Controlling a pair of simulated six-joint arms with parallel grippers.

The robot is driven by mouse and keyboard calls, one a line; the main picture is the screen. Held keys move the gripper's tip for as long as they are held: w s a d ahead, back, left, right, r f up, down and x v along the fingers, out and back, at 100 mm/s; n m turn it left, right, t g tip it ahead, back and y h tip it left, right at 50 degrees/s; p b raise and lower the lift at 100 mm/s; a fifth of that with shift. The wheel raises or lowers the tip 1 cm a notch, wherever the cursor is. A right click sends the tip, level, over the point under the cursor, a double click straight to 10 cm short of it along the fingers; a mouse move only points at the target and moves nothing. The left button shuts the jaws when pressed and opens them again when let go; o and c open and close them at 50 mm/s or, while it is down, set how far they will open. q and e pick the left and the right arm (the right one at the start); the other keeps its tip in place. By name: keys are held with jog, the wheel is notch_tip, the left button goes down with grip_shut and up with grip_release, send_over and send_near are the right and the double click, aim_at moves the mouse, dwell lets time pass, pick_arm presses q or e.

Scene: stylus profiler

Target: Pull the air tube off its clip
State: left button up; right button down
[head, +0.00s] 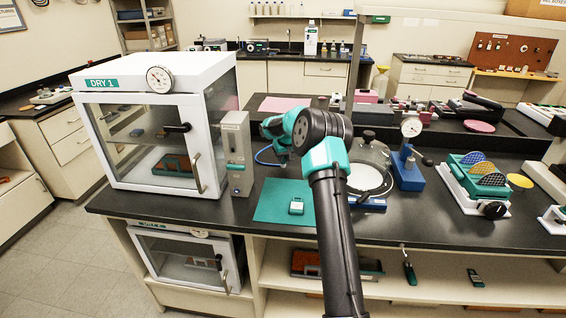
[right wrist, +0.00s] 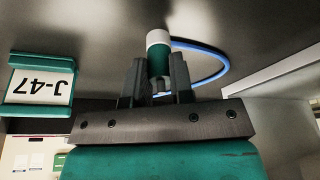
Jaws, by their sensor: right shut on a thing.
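My right gripper (head: 267,131) is beside the tall grey unit on the bench, its arm coming up from the bottom. In the right wrist view, its two dark fingers (right wrist: 158,82) are shut on a green end piece with a white collar (right wrist: 158,52). The blue air tube (right wrist: 212,53) runs from behind this piece and loops to the right. In the head view the tube (head: 263,158) curves below the gripper. I cannot make out the clip, or whether the tube still touches it. My left gripper is not in view.
A green plate marked J-47 (right wrist: 41,82) is left of the fingers. The grey unit (head: 237,150) stands beside the DRY 1 cabinet (head: 150,125). A green mat (head: 272,207) lies below the gripper. A glass dome (head: 370,165) and a blue gauge stand (head: 407,172) are to the right.

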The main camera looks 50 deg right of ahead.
jog(key=shift+r, duration=0.7)
dwell(0.5)
jog(key=shift+r, duration=1.65)
jog(key=shift+r, duration=0.1)
jog(key=shift+r, duration=2.35)
jog(key=shift+r, duration=0.1)
